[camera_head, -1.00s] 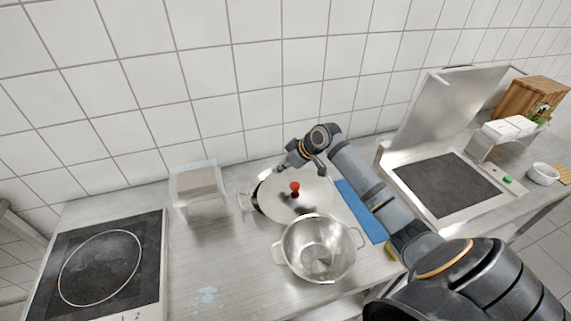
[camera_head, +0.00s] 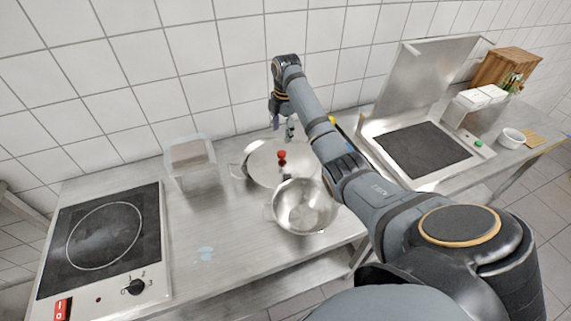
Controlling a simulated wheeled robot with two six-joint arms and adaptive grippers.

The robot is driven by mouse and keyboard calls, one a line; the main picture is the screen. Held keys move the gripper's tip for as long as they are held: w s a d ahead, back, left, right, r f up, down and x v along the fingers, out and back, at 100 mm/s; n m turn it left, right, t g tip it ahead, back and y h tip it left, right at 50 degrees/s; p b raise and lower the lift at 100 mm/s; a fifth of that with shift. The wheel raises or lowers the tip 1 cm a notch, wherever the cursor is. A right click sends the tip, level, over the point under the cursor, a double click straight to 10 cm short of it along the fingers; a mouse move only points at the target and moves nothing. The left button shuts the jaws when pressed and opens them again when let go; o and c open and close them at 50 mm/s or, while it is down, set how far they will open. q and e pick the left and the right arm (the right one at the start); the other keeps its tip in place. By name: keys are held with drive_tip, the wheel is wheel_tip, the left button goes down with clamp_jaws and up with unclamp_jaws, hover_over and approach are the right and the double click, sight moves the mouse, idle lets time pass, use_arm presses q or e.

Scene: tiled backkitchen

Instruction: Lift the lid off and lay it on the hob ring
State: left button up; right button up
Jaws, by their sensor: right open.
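The lid (camera_head: 262,160) is silvery, with a red knob (camera_head: 282,155) on top. It sits over a wide pot at the middle of the steel counter, with a pot handle showing at its left. My right gripper (camera_head: 283,131) is open and points down just above and behind the knob, apart from it and holding nothing. My right arm hides the lid's right side. The hob (camera_head: 55,262) is at the far left, and its pale ring (camera_head: 71,243) is bare. My left gripper is not in view.
A steel colander or bowl (camera_head: 305,207) stands right in front of the lid. A clear box (camera_head: 190,163) stands between hob and lid, near the wall. A dark griddle (camera_head: 425,150) with a raised steel cover (camera_head: 425,75) is to the right.

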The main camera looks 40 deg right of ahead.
drive_tip(key=a+r+n+g, duration=0.1)
drive_tip(key=n, duration=0.1)
drive_tip(key=p, duration=0.1)
hover_over(282, 153)
drive_tip(key=f, duration=0.4)
drive_tip(key=shift+w+f, duration=0.25)
drive_tip(key=shift+f, duration=0.5)
drive_tip(key=f+p, duration=0.1)
drive_tip(key=f, duration=0.4)
drive_tip(key=shift+s+p, duration=0.2)
drive_tip(key=shift+p, duration=0.15)
drive_tip(key=shift+f, duration=0.15)
clamp_jaws()
